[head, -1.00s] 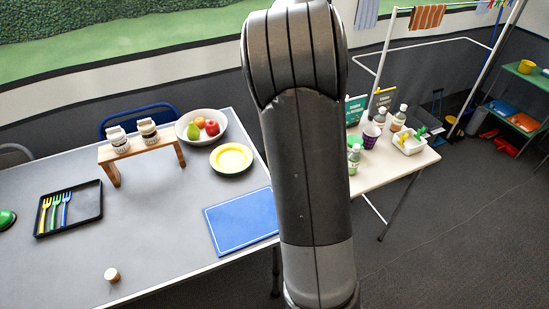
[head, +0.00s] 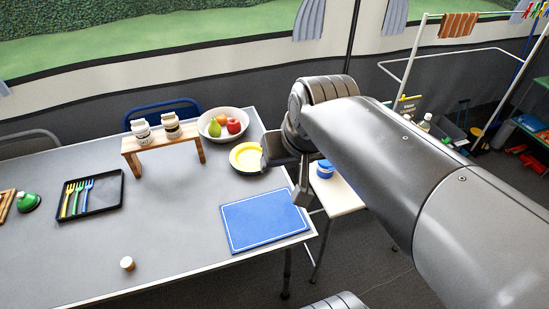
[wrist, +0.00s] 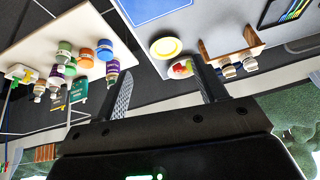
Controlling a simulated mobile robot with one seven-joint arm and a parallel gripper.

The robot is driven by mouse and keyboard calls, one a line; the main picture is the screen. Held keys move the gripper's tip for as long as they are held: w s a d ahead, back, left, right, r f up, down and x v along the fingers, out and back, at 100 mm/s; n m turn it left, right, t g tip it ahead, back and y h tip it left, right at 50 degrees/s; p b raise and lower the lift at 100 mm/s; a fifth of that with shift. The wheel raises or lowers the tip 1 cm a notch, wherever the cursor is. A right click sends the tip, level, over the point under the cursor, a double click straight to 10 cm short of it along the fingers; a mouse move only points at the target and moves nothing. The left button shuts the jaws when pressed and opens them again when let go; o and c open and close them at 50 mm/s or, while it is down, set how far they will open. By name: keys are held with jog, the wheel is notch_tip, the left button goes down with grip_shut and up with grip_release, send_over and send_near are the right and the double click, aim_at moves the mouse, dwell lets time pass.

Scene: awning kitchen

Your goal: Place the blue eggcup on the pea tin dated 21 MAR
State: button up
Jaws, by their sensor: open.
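My gripper (head: 284,182) is open and empty, above the right end of the grey table near the yellow plate. Its two fingers also show apart in the wrist view (wrist: 162,68). I cannot make out a blue eggcup for certain in either view. Two small dark-and-white containers (head: 142,132) (head: 172,126) stand on a wooden riser (head: 150,148); their labels and any dates are too small to read. A small pale cylinder (head: 127,263) stands alone near the table's front edge. A blue-topped container (head: 323,168) shows on the side table, partly behind my arm.
The grey table (head: 170,225) holds a black fork tray (head: 108,207), a blue board (head: 262,220), a yellow plate (head: 246,157) and a fruit bowl (head: 222,136). The side table (wrist: 22,55) carries several lidded jars and a white caddy.

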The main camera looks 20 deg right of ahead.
jog(key=shift+n, duration=0.5)
jog(key=s, duration=0.1)
jog(key=s+a+f, duration=0.1)
jog(key=s, duration=0.2)
jog(key=shift+a+f, duration=0.15)
jog(key=shift+f, duration=0.2)
